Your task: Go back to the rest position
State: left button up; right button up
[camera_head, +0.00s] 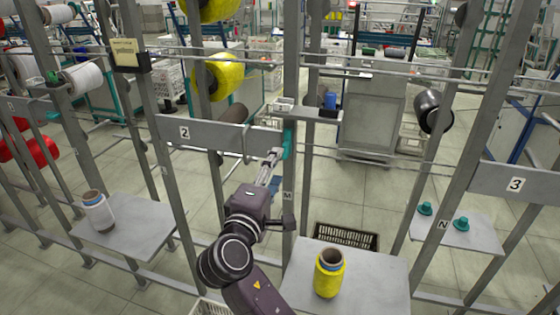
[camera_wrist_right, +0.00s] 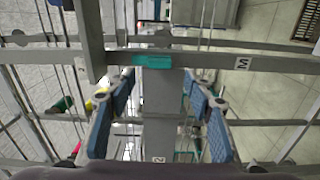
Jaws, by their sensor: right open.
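My right gripper (camera_head: 271,160) reaches up from the bottom centre in the head view, in front of the grey frame near the post marked M. In the right wrist view its two blue-padded fingers (camera_wrist_right: 162,88) are spread apart with nothing between them. A teal piece (camera_head: 287,141) is on the post just beyond the fingertips. It also shows in the wrist view (camera_wrist_right: 153,60), ahead of the fingers. Whether the fingertips touch it I cannot tell. My left gripper is in neither view.
A yellow bobbin (camera_head: 328,277) stands on the right shelf (camera_head: 384,272). A white bobbin (camera_head: 97,211) stands on the left shelf (camera_head: 145,222). Two teal pieces (camera_head: 461,223) rest on the far-right shelf. Grey posts and rails surround my right arm. A black crate (camera_head: 347,236) lies behind the right shelf.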

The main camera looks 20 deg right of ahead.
jog(key=shift+s+a, duration=0.3)
jog(key=shift+s, duration=0.15)
